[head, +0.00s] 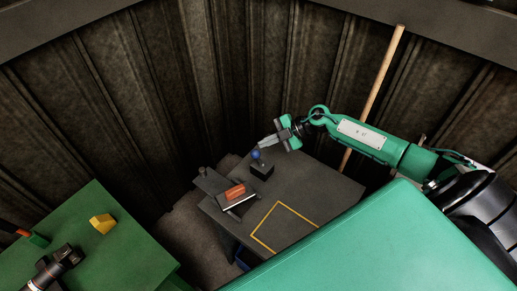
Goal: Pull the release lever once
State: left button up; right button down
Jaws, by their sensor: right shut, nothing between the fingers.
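The release lever appears to be the small blue-knobbed stick (256,155) on a dark block (262,170) at the back left of the grey table. My right gripper (264,145) reaches in from the right on its green arm. Its fingers are shut and empty, just above and right of the blue knob. I cannot tell whether the fingertips touch the knob.
The grey table (325,185) carries a grey fixture with an orange-red part (236,192) and a yellow outlined square (285,228). A wooden pole (373,97) leans behind my right arm. A green table (120,245) at lower left holds a yellow block (102,223).

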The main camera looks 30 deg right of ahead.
jog(key=s+a+f+p, duration=0.2)
jog(key=a+p, duration=0.1)
jog(key=a, duration=0.2)
jog(key=shift+s+a+p, duration=0.15)
jog(key=shift+a+p, duration=0.1)
jog(key=shift+p, duration=0.1)
dwell(4.7)
jog(key=shift+f, duration=0.1)
jog(key=w+d+r, duration=0.2)
jog(key=d, duration=0.4)
jog(key=shift+w+r, duration=0.3)
dwell(0.7)
jog(key=shift+d, duration=0.1)
jog(key=shift+d, duration=0.1)
jog(key=shift+w+d+r+b, duration=0.25)
jog(key=shift+w+d+r, duration=0.05)
jog(key=shift+d, duration=0.4)
jog(key=shift+w+d+r+b, duration=0.2)
jog(key=shift+w+d+r, duration=0.1)
jog(key=shift+d, duration=0.4)
jog(key=shift+w+d+r+b, duration=0.25)
jog(key=shift+w+d, duration=0.05)
jog(key=shift+d, duration=0.4)
